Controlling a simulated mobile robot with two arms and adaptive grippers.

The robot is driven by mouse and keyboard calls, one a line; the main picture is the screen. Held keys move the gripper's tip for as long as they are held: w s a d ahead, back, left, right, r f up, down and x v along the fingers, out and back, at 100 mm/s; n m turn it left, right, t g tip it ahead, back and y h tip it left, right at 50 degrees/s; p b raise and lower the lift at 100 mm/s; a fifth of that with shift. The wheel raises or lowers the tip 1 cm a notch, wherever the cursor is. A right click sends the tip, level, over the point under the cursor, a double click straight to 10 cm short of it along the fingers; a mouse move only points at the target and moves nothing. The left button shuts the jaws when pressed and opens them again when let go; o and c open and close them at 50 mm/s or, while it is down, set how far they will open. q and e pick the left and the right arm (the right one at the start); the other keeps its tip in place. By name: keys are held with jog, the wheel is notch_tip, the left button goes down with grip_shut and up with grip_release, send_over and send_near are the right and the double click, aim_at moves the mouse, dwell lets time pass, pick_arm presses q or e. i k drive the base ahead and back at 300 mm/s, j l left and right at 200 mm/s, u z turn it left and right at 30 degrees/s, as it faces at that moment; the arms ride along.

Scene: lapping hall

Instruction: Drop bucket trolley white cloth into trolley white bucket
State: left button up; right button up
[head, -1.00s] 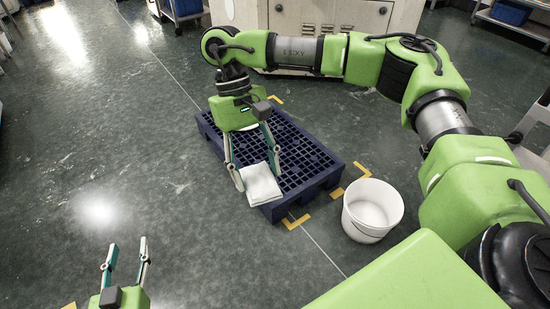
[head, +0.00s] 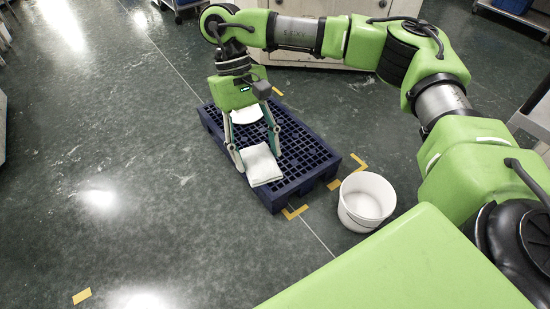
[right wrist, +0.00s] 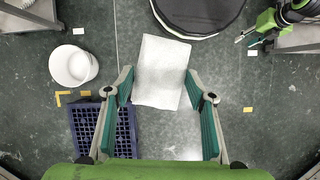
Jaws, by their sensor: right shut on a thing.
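The white cloth (head: 262,168) is a flat, pale rectangle between the fingertips of my right gripper (head: 257,157), which is shut on it. In the head view it overlaps the near end of the dark blue pallet (head: 306,158). In the right wrist view the cloth (right wrist: 160,75) spans between the fingertips. The white bucket (head: 352,218) stands upright on the floor, right of the pallet and apart from the cloth. It looks empty and also shows in the right wrist view (right wrist: 72,72). My left gripper (right wrist: 244,42) appears open and empty at upper right there.
Another white patch (head: 246,115) shows between the right fingers; I cannot tell what it is. Yellow floor marks (head: 358,160) lie around the pallet. A pale cabinet (head: 345,8) stands behind. The floor left of the pallet is clear.

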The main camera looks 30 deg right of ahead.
aim_at(364, 211)
jog(key=z, duration=1.9)
